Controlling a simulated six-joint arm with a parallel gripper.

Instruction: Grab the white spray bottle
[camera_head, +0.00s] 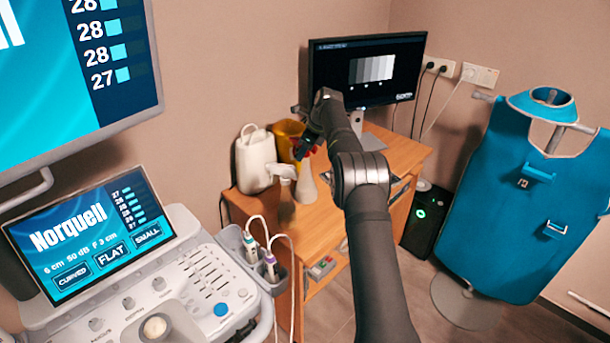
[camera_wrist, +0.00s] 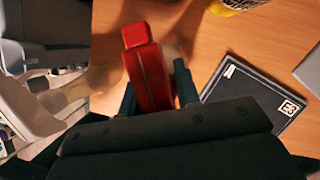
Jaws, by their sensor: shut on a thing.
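The white spray bottle (camera_head: 305,186) stands near the left end of the wooden desk, its pale body narrowing upward below my gripper (camera_head: 309,147). A red part, apparently its spray head (camera_wrist: 146,62), sits between the two dark fingers of my gripper (camera_wrist: 156,86) in the wrist view. My gripper is shut on this red head from above. Most of the bottle body is hidden under the head in the wrist view. I cannot tell whether its base touches the desk.
A white jug (camera_head: 254,162) and a yellow container (camera_head: 287,140) stand close behind and left. A pale object (camera_head: 281,170) is beside the bottle. A black flat item (camera_wrist: 251,98) lies on the desk (camera_wrist: 205,55). A monitor (camera_head: 365,72) stands at the back.

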